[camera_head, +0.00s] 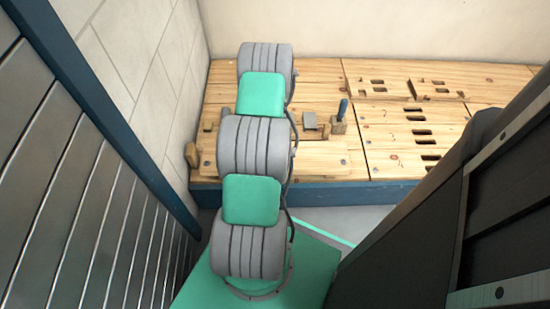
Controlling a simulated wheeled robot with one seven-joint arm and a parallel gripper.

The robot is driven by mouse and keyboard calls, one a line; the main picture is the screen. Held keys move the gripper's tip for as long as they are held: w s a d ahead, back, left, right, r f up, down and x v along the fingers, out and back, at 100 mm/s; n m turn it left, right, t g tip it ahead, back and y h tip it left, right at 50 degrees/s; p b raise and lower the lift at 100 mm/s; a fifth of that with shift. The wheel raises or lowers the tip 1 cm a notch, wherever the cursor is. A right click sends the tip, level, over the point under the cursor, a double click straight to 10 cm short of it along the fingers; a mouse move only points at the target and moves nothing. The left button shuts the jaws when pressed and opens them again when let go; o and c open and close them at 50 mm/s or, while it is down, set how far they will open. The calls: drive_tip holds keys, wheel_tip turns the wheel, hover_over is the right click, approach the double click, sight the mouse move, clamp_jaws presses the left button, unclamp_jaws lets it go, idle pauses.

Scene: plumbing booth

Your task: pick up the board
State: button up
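A flat pale wooden board (325,160) with rounded corners appears to lie on the wooden bench top at its left front. My grey and green arm passes in front of it and hides its middle. Its grain is close to that of the bench, so its far edge is hard to make out. My arm reaches forward over the bench towards the back wall. My gripper does not show; the far end of the arm hides whatever is beyond it.
The wooden bench (385,135) has several dark slots on its right. A slatted metal panel (90,210) is close on the left; a dark panel (420,240) is at right.

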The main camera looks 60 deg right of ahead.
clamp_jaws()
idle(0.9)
